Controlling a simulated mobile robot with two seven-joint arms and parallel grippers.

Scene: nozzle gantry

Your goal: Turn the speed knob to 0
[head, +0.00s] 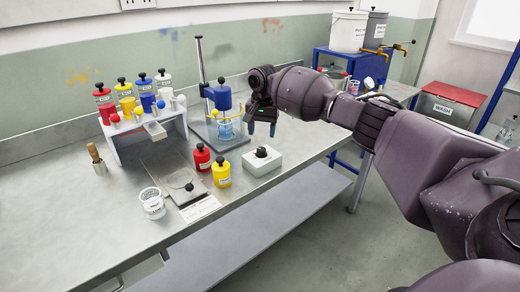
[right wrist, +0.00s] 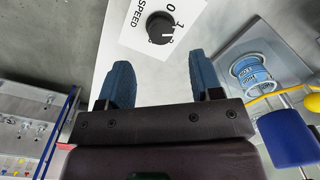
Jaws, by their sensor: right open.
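The speed knob (head: 262,152) is a black round knob on a white box (head: 260,166) on the bench. In the right wrist view the knob (right wrist: 160,28) sits beside the printed word SPEED and the marks 0 and 1. A pale mark on the knob lies on the side near the 1, but its exact direction is hard to tell. My right gripper (head: 262,129) is open and empty, just above and behind the knob. Its two blue fingers (right wrist: 160,85) point toward the box, apart from the knob. My left gripper is not in view.
A stand with a blue motor (head: 222,97) over a beaker (head: 226,128) is close beside my right gripper. Red (head: 202,157) and yellow (head: 221,172) bottles stand left of the box. A balance (head: 178,182) and white tub (head: 152,203) are further left. Bench right of the box is clear.

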